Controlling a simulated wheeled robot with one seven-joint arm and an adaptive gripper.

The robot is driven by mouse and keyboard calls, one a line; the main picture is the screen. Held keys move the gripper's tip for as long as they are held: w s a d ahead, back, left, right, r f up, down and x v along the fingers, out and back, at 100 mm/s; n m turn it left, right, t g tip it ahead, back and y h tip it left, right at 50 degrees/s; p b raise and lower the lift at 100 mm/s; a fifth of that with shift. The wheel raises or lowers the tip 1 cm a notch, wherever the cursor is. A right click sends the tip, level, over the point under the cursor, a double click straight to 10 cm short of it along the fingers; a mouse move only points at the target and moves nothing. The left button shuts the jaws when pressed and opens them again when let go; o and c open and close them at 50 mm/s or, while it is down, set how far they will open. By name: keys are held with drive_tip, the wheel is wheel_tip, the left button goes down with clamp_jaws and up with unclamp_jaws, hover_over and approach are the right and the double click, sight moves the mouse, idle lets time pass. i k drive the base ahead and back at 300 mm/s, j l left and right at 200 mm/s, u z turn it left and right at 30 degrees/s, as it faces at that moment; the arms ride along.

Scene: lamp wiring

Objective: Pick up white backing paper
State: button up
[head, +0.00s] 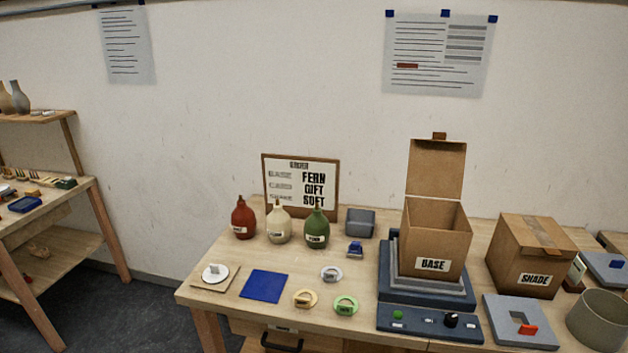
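I cannot tell for sure which thing is the white backing paper. A small white disc (221,269) with a pale upright tab lies on a square tan board (197,286) at the table's left front corner. It is the most paper-like white piece on the table. A blue square mat (264,285) lies flat just right of it. My gripper is not in view, and nothing is seen touching the disc.
Red (243,219), cream (278,223) and green (316,229) bottles stand behind, before a framed sign (300,163). Small rings lie at mid-front. An open BASE box (420,243) stands on a dark stand (430,322); a SHADE box (537,252) stands to its right.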

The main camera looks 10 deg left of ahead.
sight(215, 273)
drive_tip(key=j+u, duration=0.1)
drive_tip(key=u, duration=0.25)
drive_tip(key=i+u, duration=0.15)
drive_tip(key=u, duration=0.15)
drive_tip(key=i+u, duration=0.1)
drive_tip(key=u, duration=0.25)
